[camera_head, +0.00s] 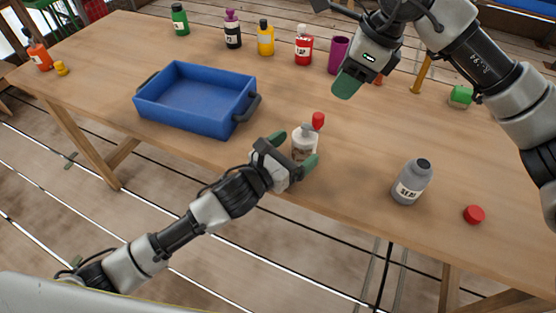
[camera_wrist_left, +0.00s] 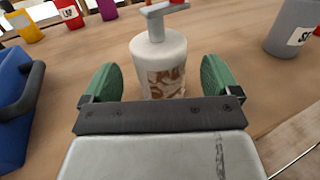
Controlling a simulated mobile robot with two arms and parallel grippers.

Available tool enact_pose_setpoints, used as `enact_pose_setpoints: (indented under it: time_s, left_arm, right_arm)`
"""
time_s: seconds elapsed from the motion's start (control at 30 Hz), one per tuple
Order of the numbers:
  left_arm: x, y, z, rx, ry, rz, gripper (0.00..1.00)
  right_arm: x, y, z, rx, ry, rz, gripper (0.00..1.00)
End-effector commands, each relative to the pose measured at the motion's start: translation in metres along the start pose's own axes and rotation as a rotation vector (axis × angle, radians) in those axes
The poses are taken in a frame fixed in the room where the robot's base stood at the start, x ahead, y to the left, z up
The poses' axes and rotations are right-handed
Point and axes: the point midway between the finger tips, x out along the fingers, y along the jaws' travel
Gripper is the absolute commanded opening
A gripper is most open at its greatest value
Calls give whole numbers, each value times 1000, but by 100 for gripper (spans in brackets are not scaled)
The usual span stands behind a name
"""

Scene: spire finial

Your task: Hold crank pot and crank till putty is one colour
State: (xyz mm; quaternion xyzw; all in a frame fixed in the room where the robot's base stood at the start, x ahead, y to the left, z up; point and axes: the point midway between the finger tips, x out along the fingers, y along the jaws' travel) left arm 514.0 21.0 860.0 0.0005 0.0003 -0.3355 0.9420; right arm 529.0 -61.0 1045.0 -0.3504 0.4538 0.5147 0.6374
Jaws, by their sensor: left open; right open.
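The crank pot (camera_head: 304,145) stands upright near the table's front edge, white on top with a grey crank and a red knob (camera_head: 318,120). In the left wrist view, the pot's (camera_wrist_left: 157,50) clear lower part shows putty (camera_wrist_left: 166,82) in mixed brown and whitish streaks. My left gripper (camera_head: 293,152) is open, its green fingers on either side of the pot; contact is not clear. The left wrist view shows the fingers apart too. My right gripper (camera_head: 348,84) is open and empty above the table, behind and right of the pot; one green finger shows clearly.
A blue tray (camera_head: 165,117) stands left of the pot. A grey bottle (camera_head: 411,182) and a red cap (camera_head: 474,214) are to the right. Several coloured bottles, a purple cup (camera_head: 338,54) and a green block (camera_head: 461,96) stand farther back.

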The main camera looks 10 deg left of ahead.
Motion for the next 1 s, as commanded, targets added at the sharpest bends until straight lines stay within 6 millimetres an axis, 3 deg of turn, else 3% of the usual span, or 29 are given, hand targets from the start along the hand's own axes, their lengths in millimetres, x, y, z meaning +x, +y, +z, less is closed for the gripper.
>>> enact_pose_setpoints:
  time_s: [0.2, 0.57, 0.93, 1.0]
  left_arm:
    - [25, 0, 0, -1, -1, 0, 91]
    - [30, 0, 0, -1, 1, 0, 91]
    - [30, 0, 0, -1, 1, 0, 37]
    - [30, 0, 0, -1, 1, 0, 34]
  right_arm:
    - [0, 0, 0, 0, 0, 0, 43]
    - [0, 0, 0, 0, 0, 0, 43]
    - [0, 0, 0, 0, 0, 0, 43]
    - [0, 0, 0, 0, 0, 0, 43]
